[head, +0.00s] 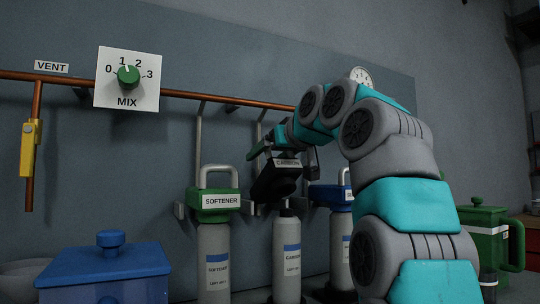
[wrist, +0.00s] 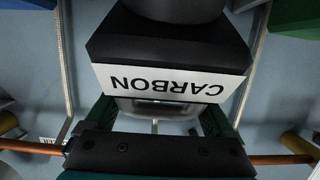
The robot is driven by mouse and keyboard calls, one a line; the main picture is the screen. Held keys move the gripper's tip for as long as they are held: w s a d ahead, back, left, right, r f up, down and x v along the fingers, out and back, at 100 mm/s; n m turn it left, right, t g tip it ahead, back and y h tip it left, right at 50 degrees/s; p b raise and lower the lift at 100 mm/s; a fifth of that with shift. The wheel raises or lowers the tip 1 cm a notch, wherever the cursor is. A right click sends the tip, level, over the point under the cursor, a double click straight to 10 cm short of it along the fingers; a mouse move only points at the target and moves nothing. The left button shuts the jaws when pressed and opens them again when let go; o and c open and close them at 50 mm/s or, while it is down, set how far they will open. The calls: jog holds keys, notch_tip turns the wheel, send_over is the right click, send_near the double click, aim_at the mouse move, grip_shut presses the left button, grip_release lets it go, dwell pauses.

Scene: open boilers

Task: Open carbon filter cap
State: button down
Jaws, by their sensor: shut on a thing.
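The carbon filter cap (head: 275,182) is a black block with a white CARBON label. It hangs tilted above the carbon filter bottle (head: 287,262), a grey cylinder with a blue band. The bottle's dark neck shows below the cap, with the two apparently apart. My gripper (head: 284,152) is shut on the cap's handle, partly hidden by the arm and cap in the head view. In the wrist view the cap (wrist: 165,45) fills the upper middle with its label upside down, and its handle lies between the green fingers of my gripper (wrist: 162,115).
A softener bottle (head: 214,262) with a green cap (head: 214,203) stands left of the carbon bottle. A blue-capped bottle (head: 340,245) stands close on the right. A copper pipe (head: 215,97) runs behind. A blue lidded box (head: 103,268) and a green canister (head: 484,240) stand at the sides.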

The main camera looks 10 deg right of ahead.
aim_at(285, 157)
jog(key=shift+c, duration=0.9)
grip_release()
jog(key=shift+w+a+f, duration=0.1)
jog(key=shift+w+f, duration=0.1)
jog(key=shift+f, duration=0.25)
jog(key=shift+o, duration=0.7)
jog(key=shift+w, duration=0.2)
jog(key=shift+s+r, duration=0.3)
jog(key=v, duration=0.7)
jog(key=shift+s+f+b, duration=0.1)
jog(key=shift+s+b, duration=0.15)
jog(key=shift+b, duration=0.1)
